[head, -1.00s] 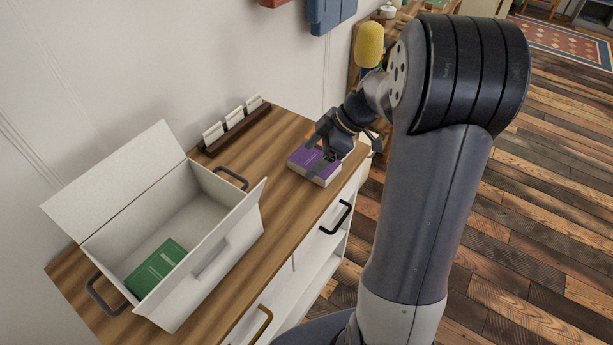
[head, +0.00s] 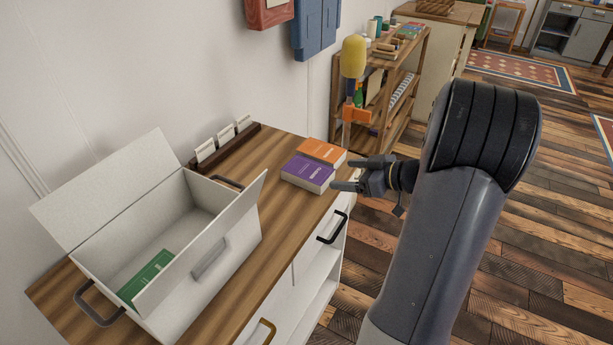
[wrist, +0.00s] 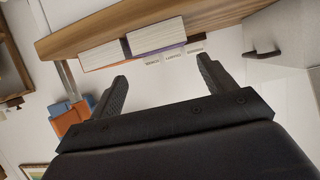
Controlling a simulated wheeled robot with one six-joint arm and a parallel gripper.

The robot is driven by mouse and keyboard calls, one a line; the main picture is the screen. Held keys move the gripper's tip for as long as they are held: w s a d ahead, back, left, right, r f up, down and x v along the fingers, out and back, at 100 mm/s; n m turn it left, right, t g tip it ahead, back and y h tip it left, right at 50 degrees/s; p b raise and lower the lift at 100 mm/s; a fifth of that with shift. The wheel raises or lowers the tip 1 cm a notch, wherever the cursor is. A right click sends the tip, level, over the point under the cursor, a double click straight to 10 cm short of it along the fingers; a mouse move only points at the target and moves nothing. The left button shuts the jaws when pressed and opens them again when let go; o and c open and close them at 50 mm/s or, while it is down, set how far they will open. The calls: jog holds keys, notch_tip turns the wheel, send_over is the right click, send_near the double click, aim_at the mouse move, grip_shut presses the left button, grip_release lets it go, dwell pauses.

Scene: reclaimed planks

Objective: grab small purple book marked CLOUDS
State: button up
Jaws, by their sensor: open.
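The small purple book (head: 307,172) lies flat on the wooden cabinet top, near its front edge, its cover facing up. An orange book (head: 323,152) lies right beside it on the far side. In the wrist view the purple book (wrist: 158,36) shows its pale page edge, next to the orange book (wrist: 102,55). My gripper (head: 347,174) is open and empty, just right of the purple book off the cabinet's front edge. In the wrist view my gripper's fingers (wrist: 162,85) are spread apart with nothing between them, facing the books.
A white open box (head: 180,235) with a green book (head: 150,275) inside stands left on the cabinet top (head: 262,205). A card rack (head: 222,146) stands against the wall. An orange-and-yellow thing (head: 353,75) stands behind the books. The cabinet top between box and books is clear.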

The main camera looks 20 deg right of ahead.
aim_at(318, 173)
jog(key=shift+p+x, duration=0.4)
jog(key=shift+x, duration=3.15)
jog(key=shift+c, duration=0.6)
jog(key=c, duration=0.6)
